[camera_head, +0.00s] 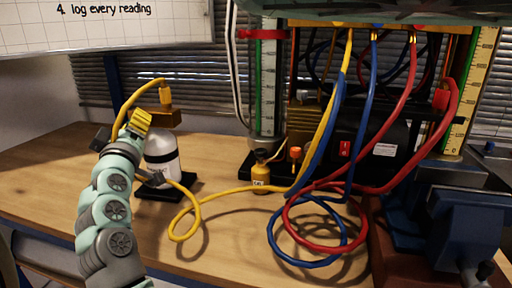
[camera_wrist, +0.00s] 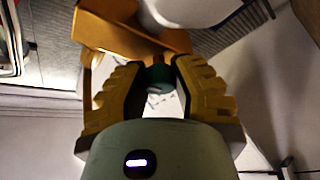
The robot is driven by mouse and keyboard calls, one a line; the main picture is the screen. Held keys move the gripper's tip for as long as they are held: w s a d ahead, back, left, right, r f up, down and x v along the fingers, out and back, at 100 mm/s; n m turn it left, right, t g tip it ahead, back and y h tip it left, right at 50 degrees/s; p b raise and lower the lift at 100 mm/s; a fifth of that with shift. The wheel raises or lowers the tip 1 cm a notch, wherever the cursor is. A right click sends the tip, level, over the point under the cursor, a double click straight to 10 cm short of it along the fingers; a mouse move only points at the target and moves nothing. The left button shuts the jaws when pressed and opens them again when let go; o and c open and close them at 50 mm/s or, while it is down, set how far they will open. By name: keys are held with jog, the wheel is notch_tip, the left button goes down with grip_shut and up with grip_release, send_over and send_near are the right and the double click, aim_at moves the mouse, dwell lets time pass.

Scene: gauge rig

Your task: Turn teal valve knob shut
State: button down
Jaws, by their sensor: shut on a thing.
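The teal valve knob (camera_wrist: 159,77) shows in the wrist view as a small dark green-teal round piece between my fingers. My gripper (camera_wrist: 158,70) is shut on it, with one yellow-and-black finger on each side. The knob sits beside a brass-coloured block (camera_wrist: 140,34). In the head view my gripper (camera_head: 138,120) is at the left side of the brass block (camera_head: 166,118) on top of a white cylinder (camera_head: 161,155). The knob is hidden there behind my fingers. I cannot tell how far the knob is turned.
A yellow hose (camera_head: 186,212) loops over the wooden table (camera_head: 222,240) by the cylinder's black base (camera_head: 160,192). A small yellow bottle (camera_head: 260,178), coiled red (camera_head: 290,216) and blue hoses (camera_head: 275,250), and a blue vise (camera_head: 462,225) stand farther right. The table's front left is clear.

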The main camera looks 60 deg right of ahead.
jog(key=c, duration=0.7)
grip_release()
jog(key=shift+v, duration=3.7)
